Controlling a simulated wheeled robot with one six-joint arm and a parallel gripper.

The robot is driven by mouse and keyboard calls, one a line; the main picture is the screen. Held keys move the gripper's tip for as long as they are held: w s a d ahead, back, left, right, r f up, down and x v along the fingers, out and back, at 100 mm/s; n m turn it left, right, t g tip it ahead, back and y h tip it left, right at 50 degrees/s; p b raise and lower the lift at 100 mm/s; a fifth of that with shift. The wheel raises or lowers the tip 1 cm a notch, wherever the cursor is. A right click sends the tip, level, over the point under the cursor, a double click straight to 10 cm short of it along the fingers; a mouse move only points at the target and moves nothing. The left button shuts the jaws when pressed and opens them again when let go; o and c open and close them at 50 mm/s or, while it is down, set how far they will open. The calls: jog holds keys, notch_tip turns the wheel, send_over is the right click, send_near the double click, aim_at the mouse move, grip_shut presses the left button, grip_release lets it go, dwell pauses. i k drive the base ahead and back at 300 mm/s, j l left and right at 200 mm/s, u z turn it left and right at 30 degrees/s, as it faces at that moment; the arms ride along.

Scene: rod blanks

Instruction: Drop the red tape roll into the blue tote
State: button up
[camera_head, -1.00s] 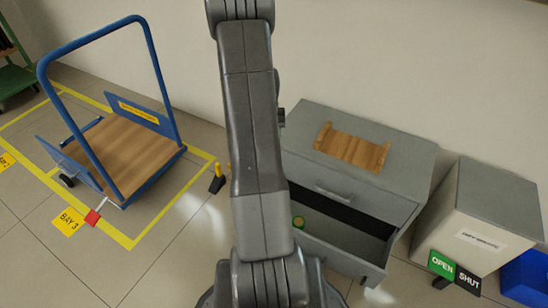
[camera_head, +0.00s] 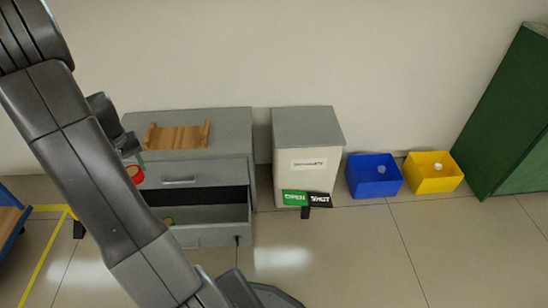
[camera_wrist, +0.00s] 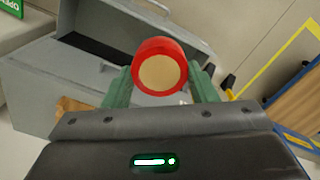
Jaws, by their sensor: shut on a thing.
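The red tape roll (camera_wrist: 160,66) is held between the green fingers of my gripper (camera_wrist: 160,84) in the wrist view. In the head view the red tape roll (camera_head: 135,174) shows in front of the grey drawer cabinet, partly behind my arm. My gripper (camera_head: 138,160) is mostly hidden there by the arm. The blue tote (camera_head: 374,192) stands on the floor right of the beige bin, well to the right of my gripper, with a small pale round thing inside.
The grey cabinet (camera_head: 243,140) has an open drawer (camera_head: 215,235) with a small green thing in it, and a wooden tray (camera_head: 180,137) on top. A beige bin (camera_head: 290,170) with OPEN and SHUT signs, a yellow tote (camera_head: 435,165) and a green cabinet (camera_head: 510,130) stand nearby. The front floor is clear.

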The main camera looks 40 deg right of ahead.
aim_at(372, 179)
jog(key=k+l, duration=0.1)
jog(key=l, duration=0.3)
jog(key=k+l, duration=0.15)
jog(key=l, duration=0.25)
jog(key=k+l, duration=0.1)
jog(key=l, duration=0.3)
jog(key=k+l, duration=0.1)
jog(key=l, duration=0.25)
jog(key=k+l, duration=0.1)
jog(key=l, duration=0.3)
jog(key=i+l, duration=0.1)
jog(key=l, duration=0.35)
jog(key=i+l, duration=0.1)
jog(key=l, duration=0.75)
jog(key=i+l, duration=0.15)
jog(key=l, duration=0.25)
jog(key=i+l, duration=0.1)
jog(key=l, duration=0.35)
